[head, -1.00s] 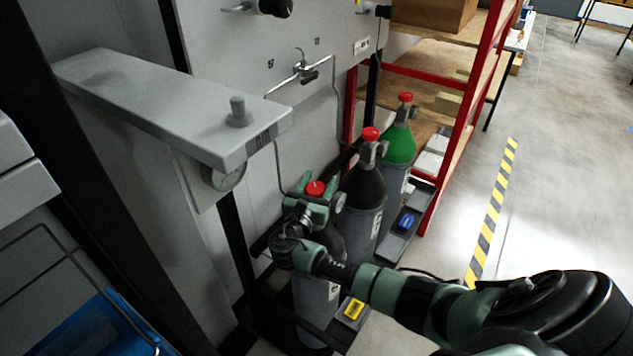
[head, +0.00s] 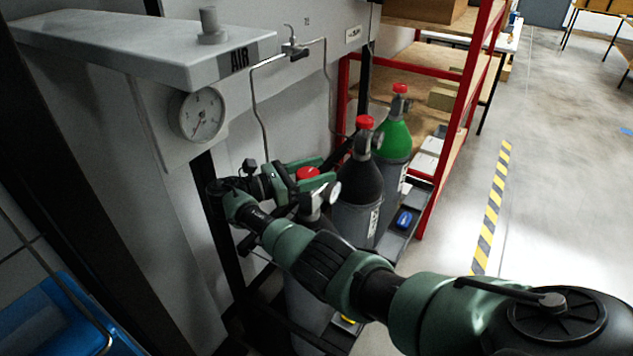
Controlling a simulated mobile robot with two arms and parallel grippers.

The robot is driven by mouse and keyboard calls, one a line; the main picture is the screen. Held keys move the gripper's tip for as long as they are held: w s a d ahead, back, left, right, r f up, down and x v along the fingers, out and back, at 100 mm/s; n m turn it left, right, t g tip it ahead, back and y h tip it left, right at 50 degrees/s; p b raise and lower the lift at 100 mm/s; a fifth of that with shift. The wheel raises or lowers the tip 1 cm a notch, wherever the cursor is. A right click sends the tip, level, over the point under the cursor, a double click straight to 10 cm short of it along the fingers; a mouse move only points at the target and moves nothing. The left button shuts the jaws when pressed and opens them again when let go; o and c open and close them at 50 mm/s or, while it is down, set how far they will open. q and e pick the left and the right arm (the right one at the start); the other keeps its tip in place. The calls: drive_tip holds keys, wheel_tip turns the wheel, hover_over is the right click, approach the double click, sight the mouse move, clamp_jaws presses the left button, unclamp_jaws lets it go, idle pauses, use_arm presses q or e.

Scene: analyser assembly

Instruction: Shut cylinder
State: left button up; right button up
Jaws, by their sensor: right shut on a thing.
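Three gas cylinders stand in a row beside the grey cabinet. The nearest cylinder (head: 303,300) is grey with a red valve cap (head: 307,173) and is partly hidden behind my right arm. My right gripper (head: 300,177) reaches in from the left side of that valve, its green fingers on either side of the red cap and shut on it. The middle cylinder (head: 358,185) has a black shoulder and a red cap (head: 364,122). The far cylinder (head: 395,142) has a green shoulder and a red cap (head: 399,88). My left gripper is not in view.
A grey shelf marked AIR (head: 150,50) with a pressure gauge (head: 197,114) juts out above the nearest cylinder. A red-framed rack (head: 455,120) stands behind. Floor with a yellow-black stripe (head: 492,210) is free at the right. A blue bin (head: 75,315) is lower left.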

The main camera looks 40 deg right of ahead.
drive_tip(key=shift+s+r+m+g+b, duration=0.1)
drive_tip(key=shift+m+g+b, duration=0.5)
drive_tip(key=shift+g+b, duration=0.1)
drive_tip(key=o, duration=1.4)
drive_tip(key=shift+d, duration=0.1)
drive_tip(key=shift+c, duration=0.2)
